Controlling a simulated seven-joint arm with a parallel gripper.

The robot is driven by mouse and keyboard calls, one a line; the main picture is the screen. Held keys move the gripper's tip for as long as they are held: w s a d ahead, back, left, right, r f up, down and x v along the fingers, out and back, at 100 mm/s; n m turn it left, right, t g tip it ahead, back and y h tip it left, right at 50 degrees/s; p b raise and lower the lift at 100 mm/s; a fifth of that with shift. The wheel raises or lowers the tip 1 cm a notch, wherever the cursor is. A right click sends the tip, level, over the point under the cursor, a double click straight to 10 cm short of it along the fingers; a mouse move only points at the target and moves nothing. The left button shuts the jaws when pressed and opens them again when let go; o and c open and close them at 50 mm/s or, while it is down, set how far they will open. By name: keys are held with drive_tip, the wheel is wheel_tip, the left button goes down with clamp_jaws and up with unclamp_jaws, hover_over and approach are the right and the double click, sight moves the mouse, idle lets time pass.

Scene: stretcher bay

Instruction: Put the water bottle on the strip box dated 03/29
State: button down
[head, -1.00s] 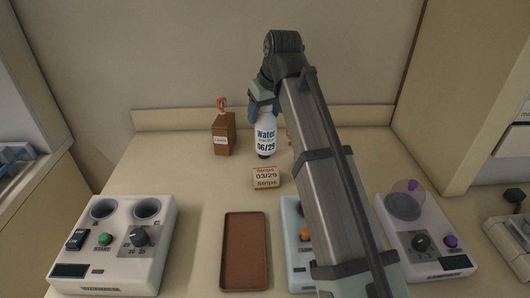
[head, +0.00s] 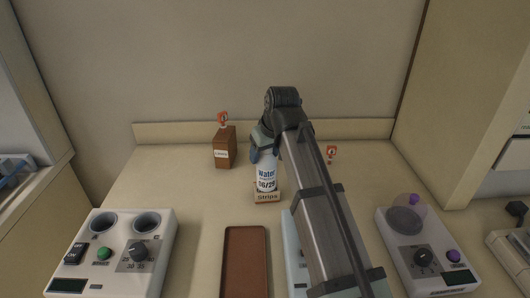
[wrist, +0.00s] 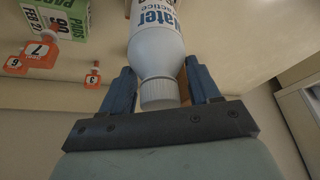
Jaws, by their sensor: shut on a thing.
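The water bottle (head: 266,177) is white with blue lettering and a 06/29 label, and stands upright. My gripper (head: 262,150) is shut on it near its cap; the wrist view shows the bottle (wrist: 158,50) between the two blue fingers (wrist: 159,92). The strip box (head: 267,198) is a small tan box, directly below the bottle in the head view. The bottle hides the upper part of its label, and only "Strips" reads now. Whether the bottle's base touches the box I cannot tell.
A brown box (head: 224,150) with an orange tag stands at the back left. A brown tray (head: 246,262) lies in front. White devices stand at left (head: 115,250) and right (head: 425,250). My arm partly covers a light blue device. The wrist view shows a green pads box (wrist: 65,20).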

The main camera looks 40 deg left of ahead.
drive_tip(key=shift+c, duration=1.2)
unclamp_jaws()
drive_tip(key=shift+f, duration=0.1)
drive_tip(key=v, duration=1.2)
